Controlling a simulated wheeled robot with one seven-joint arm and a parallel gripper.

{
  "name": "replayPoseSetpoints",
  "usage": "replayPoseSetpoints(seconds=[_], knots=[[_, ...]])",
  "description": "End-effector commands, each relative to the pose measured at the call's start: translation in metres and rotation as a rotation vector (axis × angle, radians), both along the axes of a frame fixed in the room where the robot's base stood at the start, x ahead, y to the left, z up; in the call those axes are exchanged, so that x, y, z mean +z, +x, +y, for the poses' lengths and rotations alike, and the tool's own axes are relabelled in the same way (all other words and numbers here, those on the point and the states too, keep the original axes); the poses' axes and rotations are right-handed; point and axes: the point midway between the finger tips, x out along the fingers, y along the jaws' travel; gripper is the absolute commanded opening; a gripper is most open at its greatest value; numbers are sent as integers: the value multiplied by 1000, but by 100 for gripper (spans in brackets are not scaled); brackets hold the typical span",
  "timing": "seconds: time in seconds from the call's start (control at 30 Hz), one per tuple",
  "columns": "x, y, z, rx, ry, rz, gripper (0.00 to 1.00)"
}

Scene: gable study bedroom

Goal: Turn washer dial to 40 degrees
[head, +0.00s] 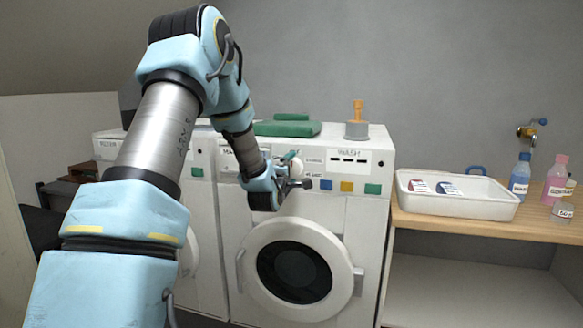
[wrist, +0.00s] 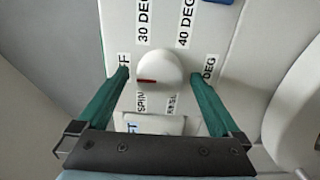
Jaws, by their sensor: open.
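The white washer (head: 365,215) with a round door stands in the middle of the head view. Its white dial (wrist: 165,66) shows in the wrist view, with a red mark pointing left, between the partly hidden OFF label (wrist: 123,65) and the SPIN label (wrist: 141,102). The 40 DEG label (wrist: 185,22) is above and right of the dial. My gripper (wrist: 160,76) is open, with one green finger on each side of the dial and gaps showing between.
A wooden counter (head: 545,225) at right holds a white tray (head: 455,208) and several bottles. Green folded cloths (head: 288,129) and a grey round object with an orange handle (head: 356,130) are on top of the washer. Another white machine (head: 203,235) stands close at left.

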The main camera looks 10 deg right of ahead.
Motion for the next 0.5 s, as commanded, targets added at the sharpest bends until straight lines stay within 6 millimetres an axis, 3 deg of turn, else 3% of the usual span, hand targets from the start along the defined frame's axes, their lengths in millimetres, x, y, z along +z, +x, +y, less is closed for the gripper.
replayPoseSetpoints(seconds=[0.3,0.5], knots=[[-1,2,-1,0,0,0,100],[0,2,-1,0,0,0,78]])
